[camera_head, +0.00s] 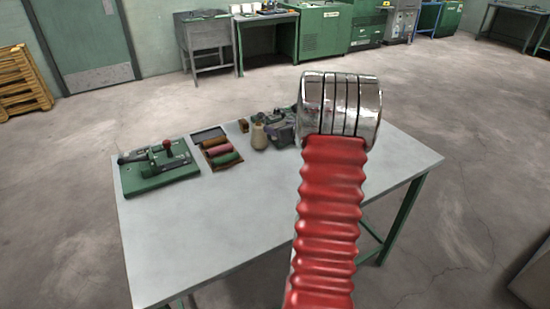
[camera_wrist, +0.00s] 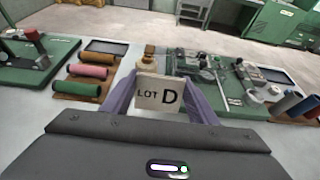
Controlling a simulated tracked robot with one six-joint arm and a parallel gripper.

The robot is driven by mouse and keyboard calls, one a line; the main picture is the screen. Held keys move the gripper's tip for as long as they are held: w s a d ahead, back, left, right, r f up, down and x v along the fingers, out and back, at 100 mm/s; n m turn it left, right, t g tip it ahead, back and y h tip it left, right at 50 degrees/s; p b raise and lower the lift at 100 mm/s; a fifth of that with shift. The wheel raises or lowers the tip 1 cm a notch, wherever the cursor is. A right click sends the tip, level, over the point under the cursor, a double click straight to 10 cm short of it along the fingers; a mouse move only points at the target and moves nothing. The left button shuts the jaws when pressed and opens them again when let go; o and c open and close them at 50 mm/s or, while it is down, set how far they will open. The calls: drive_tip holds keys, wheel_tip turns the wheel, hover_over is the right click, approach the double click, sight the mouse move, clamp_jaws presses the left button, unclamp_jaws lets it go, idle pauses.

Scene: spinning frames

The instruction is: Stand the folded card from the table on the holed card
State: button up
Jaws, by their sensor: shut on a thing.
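A pale card marked "LOT D" (camera_wrist: 158,97) stands upright between the two purple fingers of my gripper (camera_wrist: 160,80) in the wrist view. The fingers are shut on its sides, and its lettered face is turned to the camera. It looks like the folded card, though its fold is not visible. In the head view my red ribbed arm hides the gripper and the card. I cannot make out the holed card for sure in either view.
A green base with a red-knobbed lever (camera_head: 157,166) stands at the table's (camera_head: 210,235) left. Beside it are a tray of coloured rolls (camera_head: 220,150) and a tan bottle-like object (camera_head: 259,136). A green machine (camera_wrist: 215,85) lies beyond the card. The table's front left is bare.

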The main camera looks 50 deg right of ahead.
drive_tip(key=shift+f, duration=3.1)
drive_tip(key=shift+f, duration=0.1)
drive_tip(key=shift+f, duration=1.8)
drive_tip(key=o, duration=1)
